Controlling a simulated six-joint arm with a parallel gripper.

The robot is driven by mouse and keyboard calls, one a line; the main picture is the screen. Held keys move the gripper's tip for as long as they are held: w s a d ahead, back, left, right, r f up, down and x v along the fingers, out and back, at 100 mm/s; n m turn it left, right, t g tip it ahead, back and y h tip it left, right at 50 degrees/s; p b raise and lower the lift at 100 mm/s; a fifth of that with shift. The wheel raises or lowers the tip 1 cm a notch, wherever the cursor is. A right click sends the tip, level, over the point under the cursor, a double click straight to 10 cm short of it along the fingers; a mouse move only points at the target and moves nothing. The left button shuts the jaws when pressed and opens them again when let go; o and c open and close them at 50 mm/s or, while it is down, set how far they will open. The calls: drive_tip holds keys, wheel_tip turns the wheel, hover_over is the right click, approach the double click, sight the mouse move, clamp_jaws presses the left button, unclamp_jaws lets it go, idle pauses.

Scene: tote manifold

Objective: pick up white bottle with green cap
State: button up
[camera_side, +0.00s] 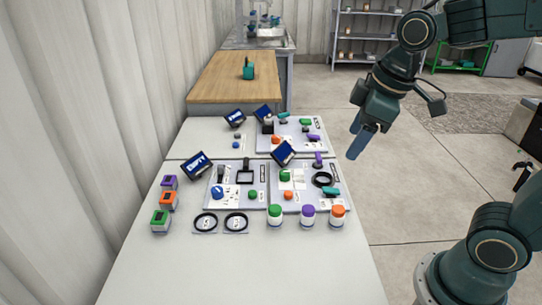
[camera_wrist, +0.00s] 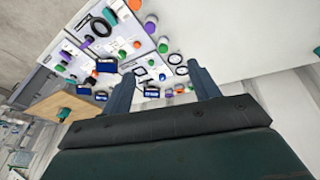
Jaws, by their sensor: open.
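The white bottle with green cap (camera_side: 275,217) stands upright on the white table, leftmost in a row of 3 capped bottles. In the wrist view it is small (camera_wrist: 163,45), past the fingertips. Beside it are the purple-capped bottle (camera_side: 308,216) and the orange-capped bottle (camera_side: 337,216). My gripper (camera_side: 356,147) is raised to the right of the table, well apart from the bottles. In the wrist view its two fingers (camera_wrist: 162,76) are spread with nothing between them.
Flat panels with knobs and fittings (camera_side: 241,203) lie behind the bottles. Two black rings (camera_side: 236,222) lie left of the green-capped bottle. Small purple, orange and green blocks (camera_side: 160,221) line the left side. The table front (camera_side: 250,270) is clear.

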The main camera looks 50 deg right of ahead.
drive_tip(key=w+a+f+n+g, duration=0.2)
drive_tip(key=w+f+n, duration=0.4)
drive_tip(key=w, duration=0.4)
drive_tip(key=n+g, duration=0.2)
drive_tip(key=n, duration=0.3)
hover_over(275, 208)
wheel_tip(275, 208, down, 10)
drive_tip(key=shift+r, duration=0.15)
drive_tip(key=shift+a, duration=0.1)
drive_tip(key=shift+f, duration=4.3)
drive_tip(key=shift+f, duration=0.1)
drive_tip(key=shift+f, duration=2.5)
drive_tip(key=c, duration=1.1)
